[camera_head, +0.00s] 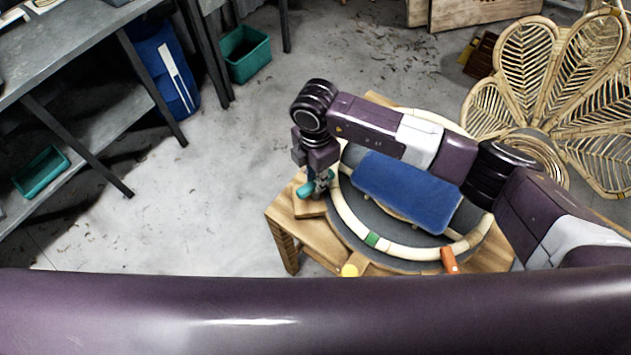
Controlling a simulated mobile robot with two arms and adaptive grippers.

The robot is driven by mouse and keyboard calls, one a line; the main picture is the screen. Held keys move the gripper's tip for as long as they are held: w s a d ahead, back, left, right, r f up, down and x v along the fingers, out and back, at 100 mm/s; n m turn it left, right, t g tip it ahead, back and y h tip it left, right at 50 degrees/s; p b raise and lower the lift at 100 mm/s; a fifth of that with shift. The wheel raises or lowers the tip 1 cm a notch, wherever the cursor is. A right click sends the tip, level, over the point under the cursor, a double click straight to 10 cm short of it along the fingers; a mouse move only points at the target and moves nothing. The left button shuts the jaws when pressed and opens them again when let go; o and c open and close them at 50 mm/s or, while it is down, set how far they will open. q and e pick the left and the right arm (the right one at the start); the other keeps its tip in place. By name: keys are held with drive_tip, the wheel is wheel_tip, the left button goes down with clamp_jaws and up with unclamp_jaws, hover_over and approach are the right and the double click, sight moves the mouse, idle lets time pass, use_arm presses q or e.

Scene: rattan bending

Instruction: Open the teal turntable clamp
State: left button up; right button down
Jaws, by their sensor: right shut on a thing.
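The teal turntable clamp (305,190) sits on a wooden block (308,207) at the left edge of the round grey turntable (375,250). My right gripper (320,188) points down at the clamp and is shut on it; the fingers hide part of the clamp. My right arm reaches in from the right, over the turntable. A pale rattan ring (403,251) with a green band (372,239) lies on the turntable. My left gripper is not in view.
A blue pad (405,192) lies within the ring. An orange clamp (449,260) and a yellow knob (349,271) are at the near edge of the wooden table (285,215). A woven rattan chair back (560,75) stands at right. A grey workbench (60,50) is at left; the floor between is clear.

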drive_tip(key=n+b, duration=1)
drive_tip(key=b, duration=0.1)
drive_tip(key=shift+w+f, duration=0.1)
drive_tip(key=shift+f, duration=0.1)
drive_tip(key=shift+r+n+b, duration=0.2)
drive_tip(key=shift+n+b, duration=0.9)
drive_tip(key=shift+n, duration=0.1)
drive_tip(key=c, duration=1.8)
unclamp_jaws()
drive_tip(key=shift+o, duration=0.2)
drive_tip(key=shift+r, duration=0.1)
wheel_tip(320, 180, up, 12)
